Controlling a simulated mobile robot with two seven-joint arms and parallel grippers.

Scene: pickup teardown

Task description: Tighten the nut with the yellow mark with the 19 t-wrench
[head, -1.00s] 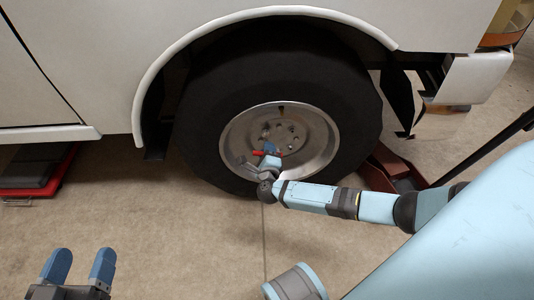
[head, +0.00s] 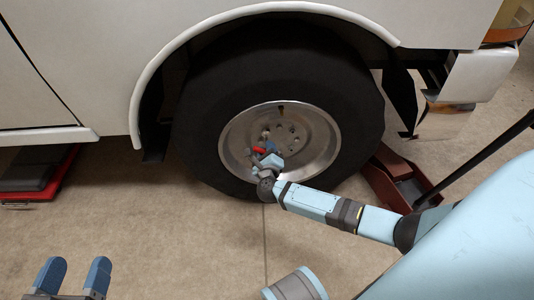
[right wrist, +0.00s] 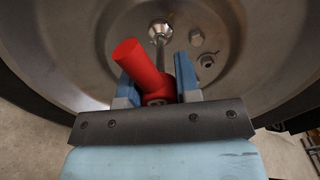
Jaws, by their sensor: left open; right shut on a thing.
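The T-wrench has a red handle (right wrist: 145,70), also visible in the head view (head: 259,150), and a silver shaft and socket (right wrist: 160,32). My right gripper (right wrist: 157,78) is shut on the red handle, in front of the wheel. The socket end is at the wheel's nut area; whether it is seated on a nut I cannot tell. My left gripper (head: 74,270) is open and empty, low at the left of the head view.
The wheel (head: 312,140) with its black tire sits in the white truck's arch (head: 215,22). A dark red floor jack (head: 395,182) stands at the right. A red case (head: 38,172) lies on the floor at the left. The concrete floor (head: 180,225) between is clear.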

